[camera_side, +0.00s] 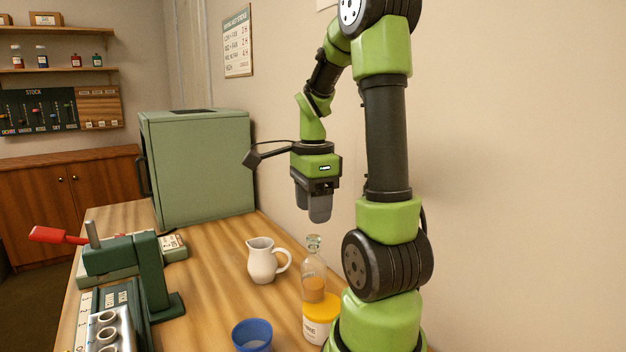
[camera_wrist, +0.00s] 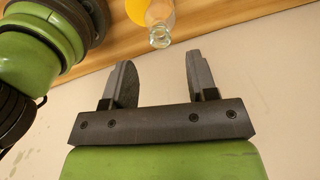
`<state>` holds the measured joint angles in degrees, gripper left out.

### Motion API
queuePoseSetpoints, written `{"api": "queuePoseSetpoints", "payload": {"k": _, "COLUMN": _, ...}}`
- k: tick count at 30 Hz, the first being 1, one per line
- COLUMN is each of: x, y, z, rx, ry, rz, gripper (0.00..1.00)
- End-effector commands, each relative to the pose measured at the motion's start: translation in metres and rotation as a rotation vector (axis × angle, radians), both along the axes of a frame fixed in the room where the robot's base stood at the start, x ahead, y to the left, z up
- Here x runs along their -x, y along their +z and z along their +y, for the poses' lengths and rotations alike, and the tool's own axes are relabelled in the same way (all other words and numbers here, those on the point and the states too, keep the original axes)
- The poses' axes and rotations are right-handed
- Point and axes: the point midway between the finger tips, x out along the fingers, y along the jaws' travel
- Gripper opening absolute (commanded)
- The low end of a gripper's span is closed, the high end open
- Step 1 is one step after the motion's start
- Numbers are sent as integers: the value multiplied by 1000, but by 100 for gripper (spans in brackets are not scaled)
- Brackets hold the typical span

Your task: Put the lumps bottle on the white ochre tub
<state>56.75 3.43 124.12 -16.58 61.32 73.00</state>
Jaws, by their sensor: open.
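The lumps bottle (camera_side: 314,268) is clear glass with ochre contents low inside and stands upright. The white ochre tub (camera_side: 316,330) has a yellow lid and a partly readable label; my arm's base covers some of its right side. The bottle's foot meets the lid's back edge in the side view; I cannot tell whether it rests on the lid or stands behind it. My gripper (camera_side: 319,208) is above the bottle, apart from it. In the wrist view my gripper (camera_wrist: 158,62) is open and empty, with the bottle's mouth (camera_wrist: 160,38) beyond the fingertips and the yellow lid (camera_wrist: 137,10) beside it.
A white jug (camera_side: 262,262) stands left of the bottle, and a blue cup (camera_side: 252,336) is at the front. A green press with a red handle (camera_side: 58,236) is at the left. A green cabinet (camera_side: 200,165) stands at the back. The wall is close on the right.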

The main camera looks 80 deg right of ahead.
Motion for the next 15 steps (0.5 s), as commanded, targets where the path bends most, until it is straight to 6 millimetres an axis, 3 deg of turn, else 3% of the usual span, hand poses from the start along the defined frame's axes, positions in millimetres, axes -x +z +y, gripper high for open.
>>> {"api": "queuePoseSetpoints", "payload": {"k": 6, "x": 0, "y": 35, "z": -1, "rx": 3, "ry": 0, "rz": -2, "gripper": 53}}
{"api": "queuePoseSetpoints", "payload": {"k": 12, "x": -1, "y": 49, "z": 2, "rx": 3, "ry": 15, "rz": -4, "gripper": 53}}
{"api": "queuePoseSetpoints", "payload": {"k": 15, "x": -11, "y": 55, "z": 16, "rx": 29, "ry": 155, "rz": -36, "gripper": 53}}
